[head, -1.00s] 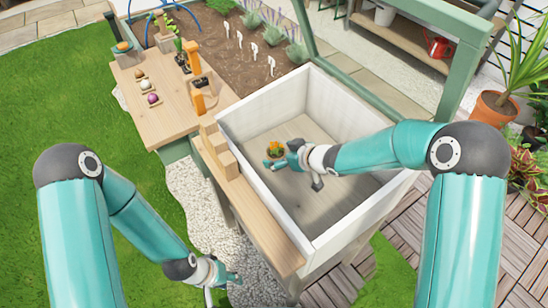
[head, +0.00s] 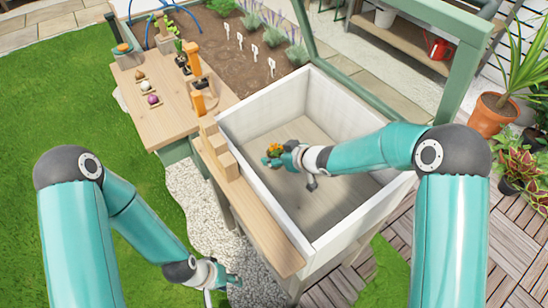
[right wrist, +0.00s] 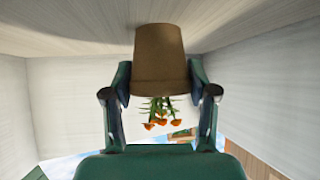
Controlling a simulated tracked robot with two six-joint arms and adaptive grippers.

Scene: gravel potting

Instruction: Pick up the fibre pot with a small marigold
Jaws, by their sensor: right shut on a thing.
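The fibre pot (right wrist: 158,55) is brown and tapered, with a small orange marigold (right wrist: 160,112) in it. The right wrist view shows it upside down, with the box floor at the top of the picture. My right gripper (right wrist: 160,85) is shut on the pot, one finger on each side. In the head view the marigold (head: 274,150) shows at the tip of my right gripper (head: 272,161), inside the white wooden box. The gripper mostly hides the pot there. My left gripper (head: 232,280) hangs low at the left, over gravel and grass, away from the pot. Its finger opening is too small to judge.
The white box (head: 340,88) has tall walls around my right gripper. A wooden ledge (head: 255,215) with small blocks runs along its left side. A wooden shelf (head: 160,115) at the upper left carries small balls and tools. A soil bed (head: 235,60) lies behind.

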